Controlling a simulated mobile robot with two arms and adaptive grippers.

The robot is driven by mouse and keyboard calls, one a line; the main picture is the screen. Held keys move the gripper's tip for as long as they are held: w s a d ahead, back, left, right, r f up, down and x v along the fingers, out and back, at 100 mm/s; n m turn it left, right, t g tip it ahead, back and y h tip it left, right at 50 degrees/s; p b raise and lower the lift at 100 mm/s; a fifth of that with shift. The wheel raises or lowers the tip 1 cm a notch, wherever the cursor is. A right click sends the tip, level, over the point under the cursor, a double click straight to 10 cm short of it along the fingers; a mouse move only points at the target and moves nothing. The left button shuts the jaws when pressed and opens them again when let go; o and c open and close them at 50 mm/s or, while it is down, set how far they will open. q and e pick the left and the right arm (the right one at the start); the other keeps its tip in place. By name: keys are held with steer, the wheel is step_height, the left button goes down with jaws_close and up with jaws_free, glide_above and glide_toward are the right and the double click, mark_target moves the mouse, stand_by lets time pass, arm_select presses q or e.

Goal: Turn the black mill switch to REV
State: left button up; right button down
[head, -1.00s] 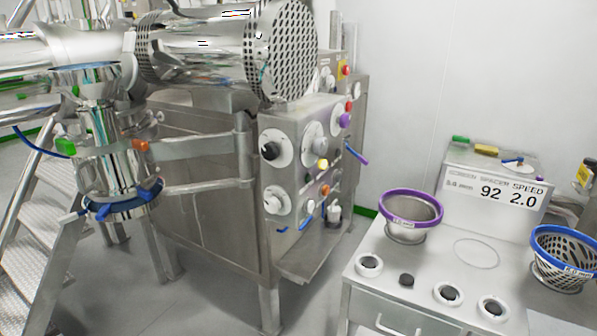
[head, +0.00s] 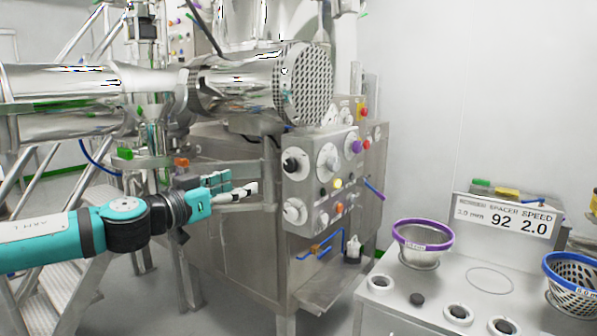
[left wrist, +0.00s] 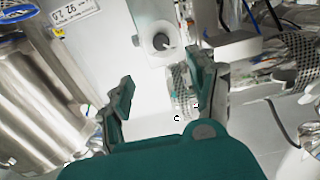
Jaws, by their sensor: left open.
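A black knob on a round white dial (head: 291,164) is at the upper left of the steel machine's front panel in the head view. It looks like the mill switch, but its lettering is too small to read. My left gripper (head: 246,189) is open and empty, to the left of the panel and apart from it, fingers pointing right. In the left wrist view the two fingers of the gripper (left wrist: 162,92) stand apart with nothing between them. A round dial with a dark knob (left wrist: 161,41) shows beyond them; I cannot tell which one it is.
Other dials and coloured buttons crowd the panel, including a purple knob (head: 356,147) and a lower white dial (head: 294,211). A steel bracket arm (head: 235,166) runs close to my gripper. A bench with a purple-rimmed basket (head: 422,238) stands at right.

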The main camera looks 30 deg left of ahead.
arm_select(q)
steer(key=p, duration=0.6)
glide_toward(288, 167)
steer(key=w+p, duration=0.7)
steer(key=w, duration=0.1)
steer(key=shift+d+r, duration=0.2)
steer(key=shift+d, duration=0.2)
steer(key=shift+w+f+p, duration=0.15)
steer(key=shift+w+p, duration=0.15)
steer(key=shift+w, duration=0.2)
arm_select(e)
step_height(288, 167, up, 14)
steer(key=shift+w+a+r, duration=0.15)
steer(key=shift+w+a, duration=0.15)
steer(key=shift+a, duration=0.05)
arm_select(q)
steer(key=c, duration=1.1)
arm_select(e)
steer(key=shift+a, duration=0.2)
